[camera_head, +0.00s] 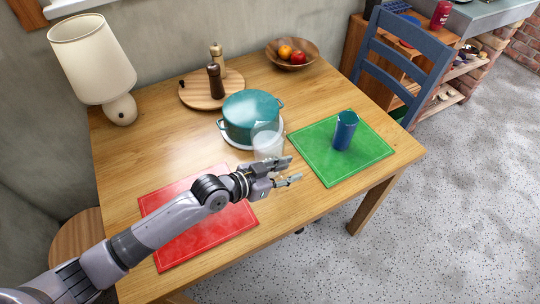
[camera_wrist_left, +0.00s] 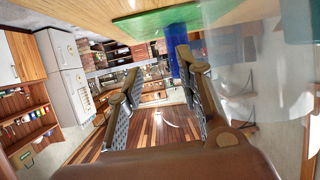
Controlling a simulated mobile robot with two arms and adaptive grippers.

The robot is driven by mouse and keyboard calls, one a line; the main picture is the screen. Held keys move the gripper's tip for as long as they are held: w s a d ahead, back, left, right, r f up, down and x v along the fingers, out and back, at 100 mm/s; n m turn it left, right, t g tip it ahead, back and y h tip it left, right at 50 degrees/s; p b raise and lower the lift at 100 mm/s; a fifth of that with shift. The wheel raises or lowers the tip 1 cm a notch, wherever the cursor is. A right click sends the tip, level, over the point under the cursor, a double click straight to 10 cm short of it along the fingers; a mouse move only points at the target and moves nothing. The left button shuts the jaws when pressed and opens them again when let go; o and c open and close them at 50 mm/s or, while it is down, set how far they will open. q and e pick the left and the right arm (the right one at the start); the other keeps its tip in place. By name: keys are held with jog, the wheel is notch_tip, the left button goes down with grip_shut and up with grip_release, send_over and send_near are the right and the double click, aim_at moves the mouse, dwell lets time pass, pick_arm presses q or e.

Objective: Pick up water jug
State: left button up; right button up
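The water jug (camera_head: 267,140) is a clear, see-through vessel standing on the wooden table in front of the teal pot. It also shows as a large transparent shape at the right of the left wrist view (camera_wrist_left: 285,75). My left gripper (camera_head: 294,169) is over the table's front part, just in front of the jug, with its fingers pointing right. Its two fingers are apart with nothing between them, as the left wrist view (camera_wrist_left: 157,65) also shows. The jug is beside the fingers, not between them; whether they touch it I cannot tell. My right gripper is not in view.
The teal pot (camera_head: 250,112) stands close behind the jug. A blue cup (camera_head: 345,131) stands on the green mat (camera_head: 325,166) to the right. A red mat (camera_head: 215,235) lies under my left arm. A lamp (camera_head: 92,60), wooden board (camera_head: 196,97) and fruit bowl (camera_head: 275,60) are farther back.

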pick_arm(q)
grip_shut()
dwell(0.3)
dwell(0.7)
jog(key=shift+w+r, duration=0.1)
jog(key=shift+r, duration=0.1)
